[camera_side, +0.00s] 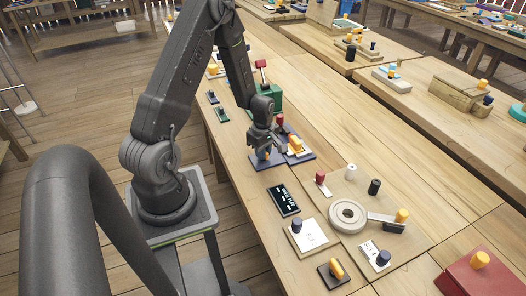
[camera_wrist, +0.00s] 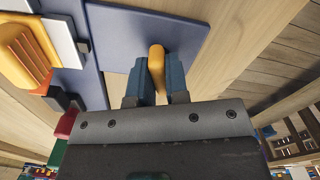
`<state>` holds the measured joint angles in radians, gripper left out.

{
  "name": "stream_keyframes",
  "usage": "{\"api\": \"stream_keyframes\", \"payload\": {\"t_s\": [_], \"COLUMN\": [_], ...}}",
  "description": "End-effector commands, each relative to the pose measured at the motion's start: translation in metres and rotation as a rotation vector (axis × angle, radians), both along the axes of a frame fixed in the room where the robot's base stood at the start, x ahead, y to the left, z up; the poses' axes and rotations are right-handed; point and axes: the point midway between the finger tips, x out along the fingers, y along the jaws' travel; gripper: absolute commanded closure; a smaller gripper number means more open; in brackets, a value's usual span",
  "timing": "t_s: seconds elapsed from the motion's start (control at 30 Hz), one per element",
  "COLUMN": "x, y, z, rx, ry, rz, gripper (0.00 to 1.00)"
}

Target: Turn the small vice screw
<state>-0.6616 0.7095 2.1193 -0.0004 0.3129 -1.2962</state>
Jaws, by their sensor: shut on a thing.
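An orange handle (camera_wrist: 156,66) with a rounded end sits between the two blue-sided fingers of my gripper (camera_wrist: 157,78) in the wrist view. The fingers touch or nearly cover both its sides. It stands over a flat blue-grey plate (camera_wrist: 120,40); its lower part is hidden. In the side view my gripper (camera_side: 263,153) points down at the same plate (camera_side: 258,166) near the table's left edge, and the handle is mostly hidden. I cannot tell from its shape alone that this handle is the small vice screw.
A green box (camera_side: 275,100) stands behind. A dark display panel (camera_side: 284,200) and a round beige ring (camera_side: 347,214) lie nearer.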

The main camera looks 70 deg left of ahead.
Motion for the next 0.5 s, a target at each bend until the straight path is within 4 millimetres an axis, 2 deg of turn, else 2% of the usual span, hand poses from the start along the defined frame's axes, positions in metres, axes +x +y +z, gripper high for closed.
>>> {"api": "stream_keyframes", "payload": {"t_s": [0.5], "x": [-0.0006], "y": [0.0006], "z": [-0.0008], "rx": [0.001], "ry": [0.0], "rz": [-0.473], "gripper": [1.0]}}
